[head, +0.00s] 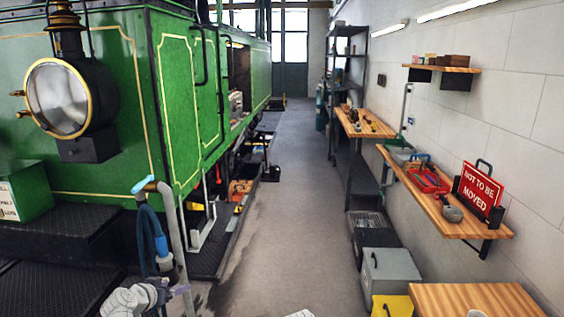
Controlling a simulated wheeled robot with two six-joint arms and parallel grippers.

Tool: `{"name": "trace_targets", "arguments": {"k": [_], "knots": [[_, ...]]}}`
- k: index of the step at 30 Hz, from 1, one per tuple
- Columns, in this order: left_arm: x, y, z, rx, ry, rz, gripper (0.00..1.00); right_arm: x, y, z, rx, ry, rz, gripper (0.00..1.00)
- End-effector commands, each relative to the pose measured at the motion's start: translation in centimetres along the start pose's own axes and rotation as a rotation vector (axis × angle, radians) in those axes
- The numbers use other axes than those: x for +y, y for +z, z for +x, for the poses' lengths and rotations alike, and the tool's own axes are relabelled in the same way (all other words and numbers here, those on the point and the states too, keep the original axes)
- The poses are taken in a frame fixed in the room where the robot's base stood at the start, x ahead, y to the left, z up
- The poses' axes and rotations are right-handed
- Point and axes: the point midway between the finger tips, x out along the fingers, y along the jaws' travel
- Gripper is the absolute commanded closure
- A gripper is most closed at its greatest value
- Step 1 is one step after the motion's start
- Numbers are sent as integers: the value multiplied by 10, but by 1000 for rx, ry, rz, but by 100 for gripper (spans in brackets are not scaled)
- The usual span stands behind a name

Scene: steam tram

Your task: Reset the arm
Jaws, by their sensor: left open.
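My left gripper (166,291) shows at the bottom left of the head view, low in front of the green tram and near a grey upright pipe. It is open, and I see nothing held in it. The bottom edge of the picture cuts off part of my arm.
The green steam tram (185,110) with a round lamp fills the left. A grey pipe (172,225) with a blue hose stands close to my left gripper. Wooden shelves (455,222) and grey boxes (390,275) line the right wall. The middle floor (290,190) is clear.

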Motion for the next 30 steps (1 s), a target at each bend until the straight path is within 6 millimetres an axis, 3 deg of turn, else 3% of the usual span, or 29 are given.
{"name": "trace_targets", "arguments": {"k": [8, 12, 15, 21, 25, 30], "knots": [[128, 30, 0, -290, 167, 46, 16, 3, 2, -27, 0, 0, 0, 100], [203, 64, -23, -535, 207, 92, 16, 4, 3, -46, 0, 0, 0, 100], [242, 88, -48, -702, 184, 128, 16, 6, 3, -57, 0, 0, 0, 100], [283, 118, -99, -939, 55, 194, 16, 7, 4, -74, 0, 0, 1, 100], [292, 126, -120, -1013, -26, 219, 16, 8, 5, -80, 0, 0, 1, 100], [295, 129, -131, -1047, -76, 231, 16, 8, 5, -82, 0, 0, 1, 100]]}}
